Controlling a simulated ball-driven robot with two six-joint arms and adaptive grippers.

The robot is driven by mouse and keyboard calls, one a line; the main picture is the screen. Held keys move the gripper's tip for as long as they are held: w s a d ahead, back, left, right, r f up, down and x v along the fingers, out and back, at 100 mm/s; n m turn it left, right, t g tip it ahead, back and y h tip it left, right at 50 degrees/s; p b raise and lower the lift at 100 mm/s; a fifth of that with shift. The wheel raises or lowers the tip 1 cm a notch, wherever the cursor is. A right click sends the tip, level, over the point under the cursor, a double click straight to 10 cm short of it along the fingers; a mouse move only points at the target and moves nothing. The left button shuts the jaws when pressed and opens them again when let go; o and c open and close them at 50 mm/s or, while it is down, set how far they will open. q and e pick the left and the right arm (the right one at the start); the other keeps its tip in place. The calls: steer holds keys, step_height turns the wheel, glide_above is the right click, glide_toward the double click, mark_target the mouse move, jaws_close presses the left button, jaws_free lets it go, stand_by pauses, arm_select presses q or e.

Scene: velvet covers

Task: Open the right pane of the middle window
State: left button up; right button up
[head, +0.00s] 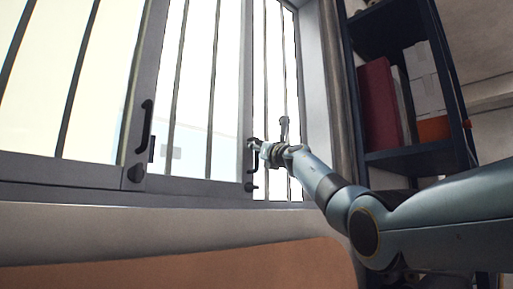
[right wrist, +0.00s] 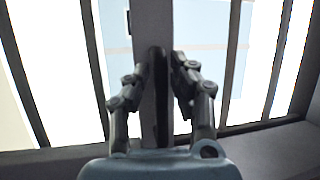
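A grey-framed window with vertical bars fills the left of the head view. One dark handle (head: 146,128) is on the frame post at left. A second dark handle (head: 252,160) is on the post to its right, and that pane (head: 212,90) looks closed. My right gripper (head: 256,146) is at this second handle. In the right wrist view, my right gripper (right wrist: 164,58) has its fingers spread on both sides of the dark upright handle (right wrist: 161,110), in front of the grey post (right wrist: 152,22). Contact with the handle cannot be told. My left gripper is out of view.
A dark shelf unit (head: 408,157) with a dark red binder (head: 379,103), white boxes (head: 424,78) and an orange item (head: 433,129) stands right of the window, behind my right arm. A brown rounded surface (head: 190,268) lies below the sill (head: 150,225).

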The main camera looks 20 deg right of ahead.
steer(key=shift+o, duration=0.8)
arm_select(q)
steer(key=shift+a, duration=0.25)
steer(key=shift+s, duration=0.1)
arm_select(e)
steer(key=shift+d, duration=0.1)
steer(key=shift+s, duration=0.1)
steer(key=v, duration=1.1)
steer(key=shift+s+f, duration=0.25)
steer(key=shift+s, duration=0.1)
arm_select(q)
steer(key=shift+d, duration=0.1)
